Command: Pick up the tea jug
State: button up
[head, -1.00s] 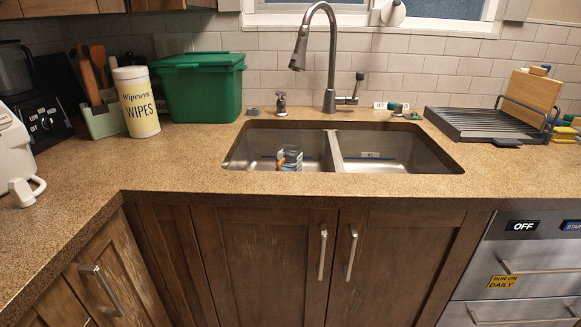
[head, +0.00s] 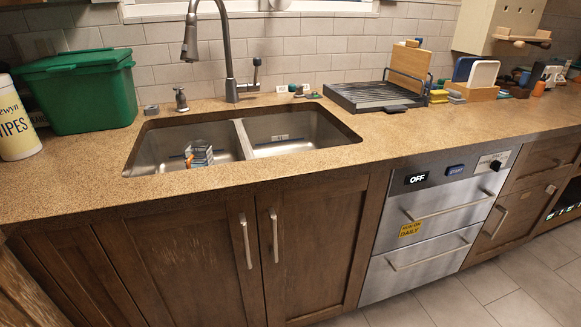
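I cannot make out a tea jug in the head view. A small clear-looking item with blue and orange marks (head: 199,153) stands in the left basin of the double sink (head: 243,126); it is too small to tell what it is. My gripper is not in view.
On the counter (head: 440,135) stand a green lidded bin (head: 85,95), a wipes canister (head: 14,120) cut by the left edge, and a black dish rack (head: 365,97). Several small items stand at the far right. A steel drawer unit (head: 430,225) is below. Tiled floor (head: 480,290) is clear at lower right.

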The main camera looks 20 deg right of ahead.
aim_at(196, 154)
jog(key=i+u, duration=0.15)
jog(key=u, duration=0.25)
jog(key=i+u, duration=0.1)
jog(key=u, duration=0.3)
jog(key=i+l+u, duration=0.1)
jog(key=u, duration=0.3)
